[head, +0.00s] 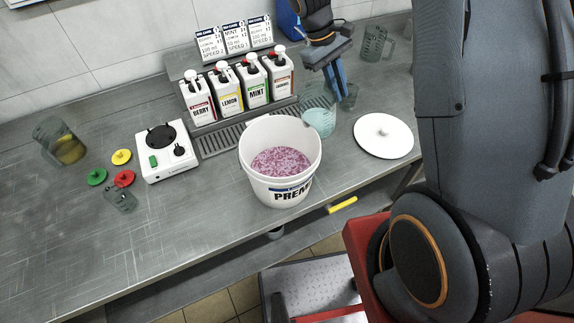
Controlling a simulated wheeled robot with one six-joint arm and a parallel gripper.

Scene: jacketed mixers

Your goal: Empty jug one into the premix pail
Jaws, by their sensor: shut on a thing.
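The white premix pail (259,168) stands open near the front edge of the bench, with pinkish-purple, mottled contents inside. My gripper (339,98) reaches down from the back, just right of and behind the pail. It is shut on a clear jug (317,96) with pale blue-green liquid low in it. The jug is beside the pail's right rim; I cannot tell its exact height or tilt. No number shows on it. Another clear jug (374,42) stands at the back right. A jug with amber liquid (66,148) stands at the left.
A white lid (383,136) lies right of the pail. Several syrup bottles (228,88) stand on a rack behind a drip grate (222,140). A white hotplate-like device (167,152), coloured caps (122,157) and a small clear cup (120,199) are left. The left front bench is clear.

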